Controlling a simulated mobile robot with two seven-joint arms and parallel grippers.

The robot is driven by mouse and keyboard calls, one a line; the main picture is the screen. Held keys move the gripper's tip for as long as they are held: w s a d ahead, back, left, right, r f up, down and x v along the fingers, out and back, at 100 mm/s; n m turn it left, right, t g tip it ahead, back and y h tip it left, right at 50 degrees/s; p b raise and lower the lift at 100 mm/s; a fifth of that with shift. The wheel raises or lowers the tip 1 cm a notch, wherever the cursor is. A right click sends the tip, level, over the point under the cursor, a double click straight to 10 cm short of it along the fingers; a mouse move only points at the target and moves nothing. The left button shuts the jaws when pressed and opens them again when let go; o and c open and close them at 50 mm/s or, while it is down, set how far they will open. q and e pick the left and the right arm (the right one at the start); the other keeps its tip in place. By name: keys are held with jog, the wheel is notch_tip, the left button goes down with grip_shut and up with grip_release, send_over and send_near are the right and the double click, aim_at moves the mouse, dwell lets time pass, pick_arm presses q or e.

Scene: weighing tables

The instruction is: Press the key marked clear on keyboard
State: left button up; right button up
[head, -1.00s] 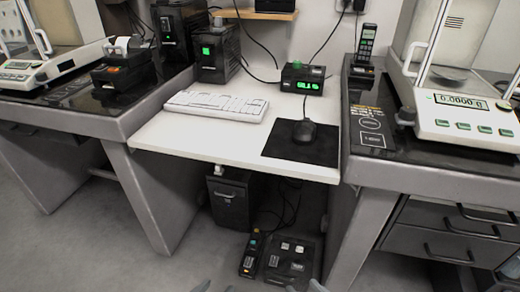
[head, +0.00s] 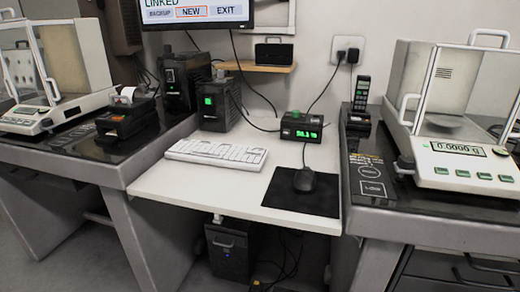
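The white keyboard (head: 216,153) lies on the white middle desk (head: 205,193), left of a black mouse. Its key markings are too small to read, so I cannot tell which key is marked clear. Neither of my grippers shows in the head view.
A black mouse (head: 304,180) sits on a dark mat (head: 298,194). A box with green digits (head: 302,127) stands behind it. A monitor (head: 194,12) hangs above. Balances stand on the left table (head: 98,171) and right table (head: 385,212). The desk front is clear.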

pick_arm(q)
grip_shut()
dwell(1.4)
